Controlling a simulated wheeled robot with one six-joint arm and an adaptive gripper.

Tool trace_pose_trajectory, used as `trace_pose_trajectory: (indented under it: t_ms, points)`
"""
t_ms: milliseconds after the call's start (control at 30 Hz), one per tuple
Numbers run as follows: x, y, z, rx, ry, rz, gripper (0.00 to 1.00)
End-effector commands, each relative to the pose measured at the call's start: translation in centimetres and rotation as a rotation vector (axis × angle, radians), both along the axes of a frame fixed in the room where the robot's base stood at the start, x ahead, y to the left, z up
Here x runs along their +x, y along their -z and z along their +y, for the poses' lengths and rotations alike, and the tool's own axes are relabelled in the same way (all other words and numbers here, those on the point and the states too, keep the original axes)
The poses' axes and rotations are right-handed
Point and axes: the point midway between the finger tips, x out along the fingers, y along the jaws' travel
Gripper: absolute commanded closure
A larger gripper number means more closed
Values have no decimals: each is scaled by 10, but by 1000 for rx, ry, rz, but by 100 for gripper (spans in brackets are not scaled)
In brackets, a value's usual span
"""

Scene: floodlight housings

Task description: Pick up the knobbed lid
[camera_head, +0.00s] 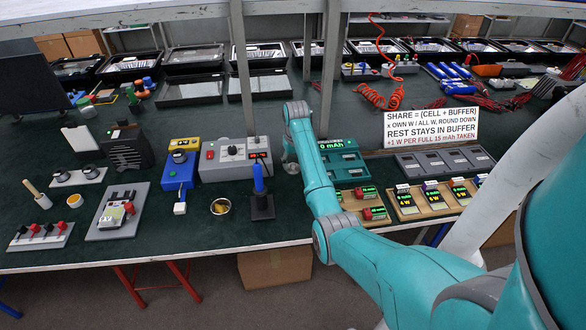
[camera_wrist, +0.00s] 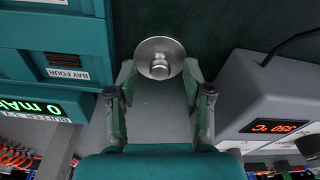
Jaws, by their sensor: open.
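The knobbed lid (camera_wrist: 160,46) is a round silvery metal disc with a short cylindrical knob at its middle. In the wrist view it lies at the top centre, on the dark green bench top. My gripper (camera_wrist: 159,78) is open, with one finger on each side of the lid's near part and nothing held between them. I cannot tell how high the fingertips are above the lid. In the head view the lid (camera_head: 291,168) is a small pale shape under my wrist, mostly hidden by my arm.
A teal bay unit (camera_wrist: 60,45) with a green display stands close on the left in the wrist view. A grey box with a red display (camera_wrist: 285,105) stands close on the right. In the head view a blue-handled tool in a black stand (camera_head: 261,200) and a small bowl (camera_head: 220,206) are nearby.

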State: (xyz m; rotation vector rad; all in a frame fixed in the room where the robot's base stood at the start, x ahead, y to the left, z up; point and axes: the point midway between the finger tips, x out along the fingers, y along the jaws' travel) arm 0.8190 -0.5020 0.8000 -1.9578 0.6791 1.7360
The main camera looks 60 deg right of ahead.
Motion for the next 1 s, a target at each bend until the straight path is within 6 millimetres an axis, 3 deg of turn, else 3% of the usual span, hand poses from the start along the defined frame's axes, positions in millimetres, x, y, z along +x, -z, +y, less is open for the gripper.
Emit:
trace_pose_trajectory:
  t_ms: [300,500,833,1000]
  points:
    - [1,5,0,-1,0,-1,49]
    - [1,5,0,-1,0,-1,99]
    - [1,4,0,-1,0,-1,100]
    - [1,-12,-1,-2,0,-2,100]
